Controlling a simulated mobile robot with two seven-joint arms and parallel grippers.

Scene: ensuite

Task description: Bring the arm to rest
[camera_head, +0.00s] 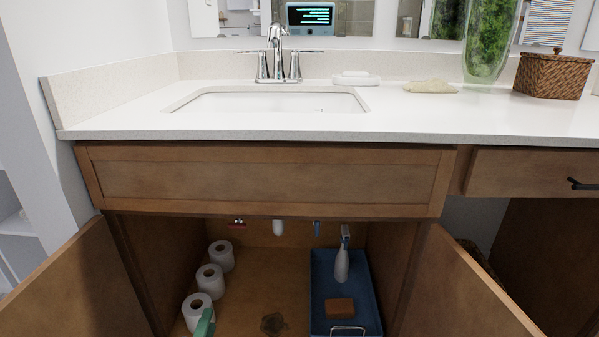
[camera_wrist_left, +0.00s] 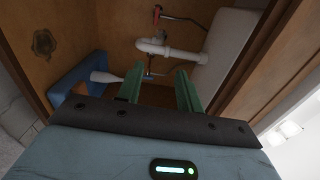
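My left gripper (camera_wrist_left: 158,85) shows in the left wrist view with its two green fingers apart and nothing held between them. It faces into the open under-sink cabinet (camera_head: 255,265). In the head view only a green finger of the left gripper (camera_head: 205,323) shows at the bottom edge, in front of the nearest toilet roll. My right gripper is in neither view.
Both cabinet doors (camera_head: 75,285) stand open. Inside are several toilet rolls (camera_head: 209,278) and a blue tray (camera_head: 372,310) with a spray bottle (camera_head: 342,265) and a brown block (camera_head: 340,308). White piping (camera_wrist_left: 165,48) hangs inside. The counter (camera_head: 420,122) is above.

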